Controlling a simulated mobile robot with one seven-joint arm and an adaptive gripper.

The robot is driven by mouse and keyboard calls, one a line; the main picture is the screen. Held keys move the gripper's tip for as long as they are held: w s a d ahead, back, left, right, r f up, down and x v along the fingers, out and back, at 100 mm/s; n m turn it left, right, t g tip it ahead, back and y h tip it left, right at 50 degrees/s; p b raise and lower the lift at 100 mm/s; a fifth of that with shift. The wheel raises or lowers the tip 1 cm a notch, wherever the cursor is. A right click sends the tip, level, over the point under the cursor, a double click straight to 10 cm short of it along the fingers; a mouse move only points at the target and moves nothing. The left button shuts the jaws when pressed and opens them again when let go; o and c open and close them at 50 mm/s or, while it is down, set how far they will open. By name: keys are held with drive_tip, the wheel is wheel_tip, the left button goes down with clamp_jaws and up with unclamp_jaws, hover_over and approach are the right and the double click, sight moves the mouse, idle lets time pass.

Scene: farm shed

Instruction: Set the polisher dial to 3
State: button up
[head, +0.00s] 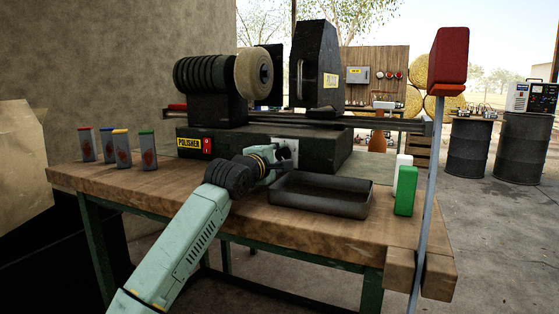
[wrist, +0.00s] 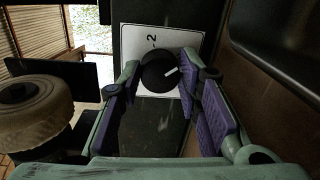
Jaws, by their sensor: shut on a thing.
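The polisher (head: 265,146) is a dark bench machine with a yellow label and a pale wheel, standing on the wooden bench. Its dial is a round black knob (wrist: 157,76) with a white pointer line, on a white plate (wrist: 188,44) on the front face. In the wrist view the pointer aims right and slightly up. A "2" shows on the plate above the knob; other numbers are hidden or out of view. My gripper (wrist: 162,70) is shut on the dial, one purple-padded finger at each side. In the head view my gripper (head: 270,160) covers the knob.
A dark open tray (head: 320,208) lies on the bench (head: 285,232) just right of my gripper. White and green blocks (head: 405,191) and a red-topped post (head: 450,60) stand further right. Several small coloured-top containers (head: 122,148) stand at left. A red switch (head: 207,145) is beside the label.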

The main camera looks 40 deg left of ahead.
idle(0.4)
drive_tip(key=o, duration=1.1)
drive_tip(key=shift+o, duration=0.2)
drive_tip(key=v, duration=1.2)
drive_tip(key=shift+f, duration=0.1)
